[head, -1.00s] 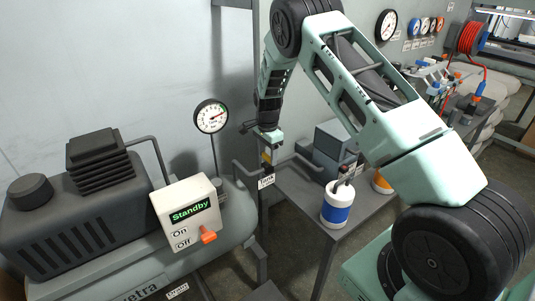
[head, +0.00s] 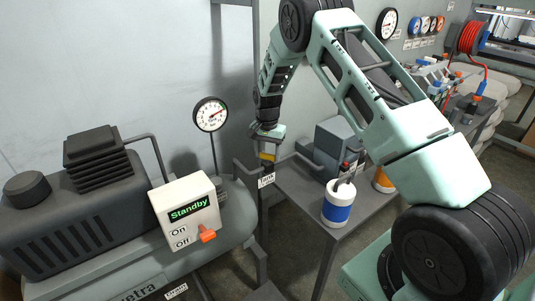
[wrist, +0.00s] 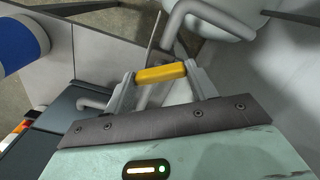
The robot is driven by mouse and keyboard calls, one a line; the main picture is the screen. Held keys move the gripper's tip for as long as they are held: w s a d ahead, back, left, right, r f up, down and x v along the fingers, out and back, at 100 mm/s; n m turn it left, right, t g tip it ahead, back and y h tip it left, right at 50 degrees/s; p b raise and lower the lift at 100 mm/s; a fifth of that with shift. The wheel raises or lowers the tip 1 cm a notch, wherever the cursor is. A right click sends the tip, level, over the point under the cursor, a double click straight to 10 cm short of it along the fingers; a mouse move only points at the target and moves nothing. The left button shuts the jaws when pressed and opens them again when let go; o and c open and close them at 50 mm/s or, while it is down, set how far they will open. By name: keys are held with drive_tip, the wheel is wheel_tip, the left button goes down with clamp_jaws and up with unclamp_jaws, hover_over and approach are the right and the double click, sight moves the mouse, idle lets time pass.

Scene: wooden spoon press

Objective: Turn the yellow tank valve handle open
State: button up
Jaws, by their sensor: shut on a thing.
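The yellow valve handle (wrist: 162,73) lies crosswise between my gripper's two fingertips in the wrist view, touched at both ends. In the head view the yellow handle (head: 267,157) shows as a small patch right under my gripper (head: 268,145), above a white "Tank" label (head: 266,180). My gripper (wrist: 161,78) is shut on the handle. The valve body under the handle is mostly hidden.
The compressor control box (head: 187,210) reads "Standby" and has an orange switch lever. A pressure gauge (head: 210,114) stands behind it. A white and blue container (head: 337,205) and a grey box (head: 340,145) stand on the bench to the right.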

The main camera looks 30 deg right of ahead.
sight(268, 154)
drive_tip(key=n, duration=0.5)
drive_tip(key=shift+n+b, duration=0.3)
drive_tip(key=n, duration=0.5)
drive_tip(key=shift+n, duration=0.4)
drive_tip(key=o, duration=1)
drive_tip(key=shift+r, duration=0.1)
wheel_tip(268, 154, up, 17)
drive_tip(key=shift+r+b, duration=0.15)
drive_tip(key=shift+b, duration=0.85)
